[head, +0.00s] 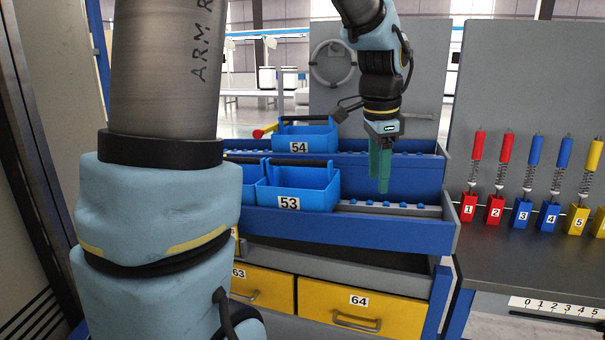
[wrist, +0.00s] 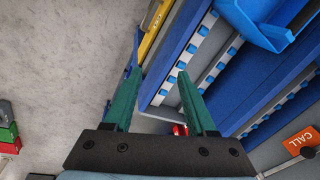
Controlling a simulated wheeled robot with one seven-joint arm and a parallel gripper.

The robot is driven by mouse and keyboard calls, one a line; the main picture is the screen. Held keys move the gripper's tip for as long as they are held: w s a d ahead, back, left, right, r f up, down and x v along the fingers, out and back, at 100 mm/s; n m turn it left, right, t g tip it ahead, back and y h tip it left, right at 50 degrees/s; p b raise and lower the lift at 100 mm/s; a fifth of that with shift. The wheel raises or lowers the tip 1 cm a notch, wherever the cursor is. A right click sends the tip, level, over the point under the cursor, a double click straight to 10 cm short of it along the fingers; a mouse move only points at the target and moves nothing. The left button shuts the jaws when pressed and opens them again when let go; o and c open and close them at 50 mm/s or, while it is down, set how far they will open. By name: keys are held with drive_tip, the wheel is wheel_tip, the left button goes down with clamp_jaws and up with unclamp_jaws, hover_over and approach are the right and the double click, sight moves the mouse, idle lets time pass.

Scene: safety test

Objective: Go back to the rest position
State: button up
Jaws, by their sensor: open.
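My gripper (head: 379,178) points down in the head view, in front of the grey back panel and over the right part of the blue shelf rack (head: 400,232). Its two green fingers look close together from this side. In the wrist view my gripper (wrist: 153,85) shows its fingers spread apart with nothing between them. The floor and the edge of the blue rack show beyond the fingertips.
Blue bins 54 (head: 305,137) and 53 (head: 299,187) stand on the rack, left of my gripper. Yellow drawers 63 (head: 262,286) and 64 (head: 362,306) are below. Numbered coloured holders with springs stand on the dark bench (head: 540,255) at right.

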drive_tip(key=s+a+f+n, duration=0.3)
drive_tip(key=a+f+n, duration=0.3)
drive_tip(key=a, duration=0.5)
drive_tip(key=s+a+f+n, duration=0.3)
drive_tip(key=a+f+n, duration=0.3)
drive_tip(key=a+n, duration=0.3)
drive_tip(key=shift+s+a+f+n+y+p, duration=0.15)
drive_tip(key=shift+s+a+n+y+p, duration=0.3)
drive_tip(key=shift+a, duration=0.45)
drive_tip(key=shift+w, duration=0.1)
drive_tip(key=shift+c, duration=0.6)
